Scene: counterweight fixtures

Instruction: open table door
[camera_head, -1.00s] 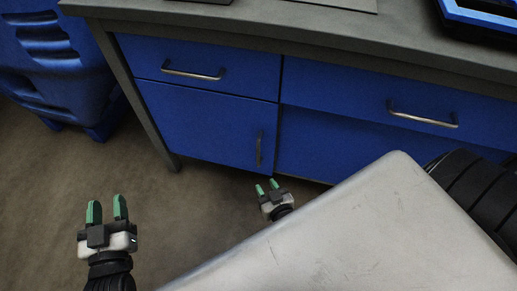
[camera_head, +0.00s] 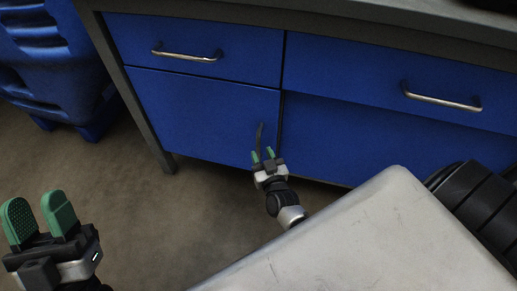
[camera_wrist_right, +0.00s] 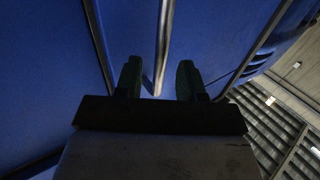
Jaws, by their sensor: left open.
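The blue table door (camera_head: 196,117) is shut, below the left drawer. Its upright metal handle (camera_head: 259,137) is near the door's right edge. My right gripper (camera_head: 263,155) is at the lower end of this handle. In the right wrist view the handle (camera_wrist_right: 164,45) comes down between the two green fingertips of my right gripper (camera_wrist_right: 159,80), with gaps on both sides; the fingers are apart. My left gripper (camera_head: 39,219) is open and empty at the lower left, far from the door.
Drawers with horizontal handles (camera_head: 187,53) (camera_head: 441,98) sit above the door. A table leg (camera_head: 135,100) stands left of it. A blue bin (camera_head: 58,70) stands further left. Brown floor (camera_head: 150,215) is clear in front.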

